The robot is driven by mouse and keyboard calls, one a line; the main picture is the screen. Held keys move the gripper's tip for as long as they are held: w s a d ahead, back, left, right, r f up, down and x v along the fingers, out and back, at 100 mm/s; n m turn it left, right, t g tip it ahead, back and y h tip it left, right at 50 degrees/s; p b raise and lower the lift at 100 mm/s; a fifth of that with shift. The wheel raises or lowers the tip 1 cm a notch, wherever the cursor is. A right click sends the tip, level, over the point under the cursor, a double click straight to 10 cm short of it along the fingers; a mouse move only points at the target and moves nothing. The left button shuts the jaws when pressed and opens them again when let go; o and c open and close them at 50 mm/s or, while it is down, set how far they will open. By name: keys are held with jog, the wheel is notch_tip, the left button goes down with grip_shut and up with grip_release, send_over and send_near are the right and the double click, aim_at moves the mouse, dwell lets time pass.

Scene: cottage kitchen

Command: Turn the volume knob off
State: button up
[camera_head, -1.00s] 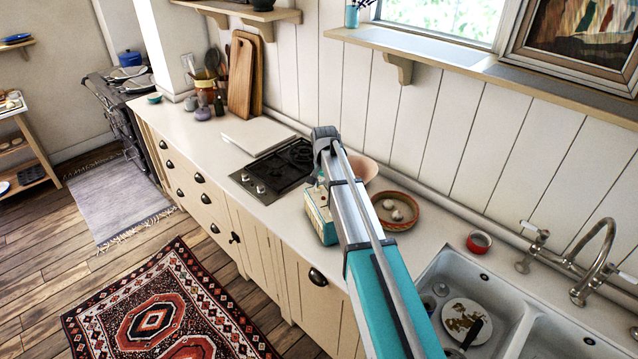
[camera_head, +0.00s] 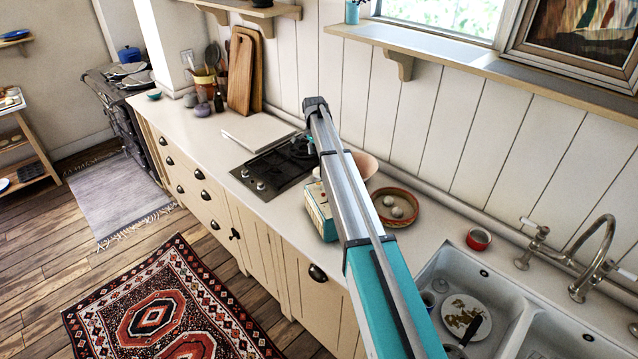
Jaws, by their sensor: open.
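A small cream and teal box-shaped thing, which looks like a radio (camera_head: 320,214), stands on the counter near its front edge. My teal and silver arm crosses in front of it and covers its right part. I cannot make out a volume knob on the visible part. My arm reaches from the bottom of the picture up over the counter and bends at a dark joint above the hob.
A black hob (camera_head: 267,172) lies left of the radio. A round tray (camera_head: 412,216) with white bulbs and a partly hidden bowl (camera_head: 366,165) are to its right. A red-rimmed tin (camera_head: 478,239) stands by the sink (camera_head: 428,268). Counter (camera_head: 222,147) farther left is partly clear.

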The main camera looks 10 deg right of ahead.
aim_at(318, 183)
jog(key=shift+f, duration=0.15)
jog(key=f+b, duration=1.3)
jog(key=shift+s+d+f+b, duration=0.2)
jog(key=shift+s+f+b, duration=0.05)
jog(key=shift+s+b, duration=0.1)
dwell(0.4)
dwell(0.4)
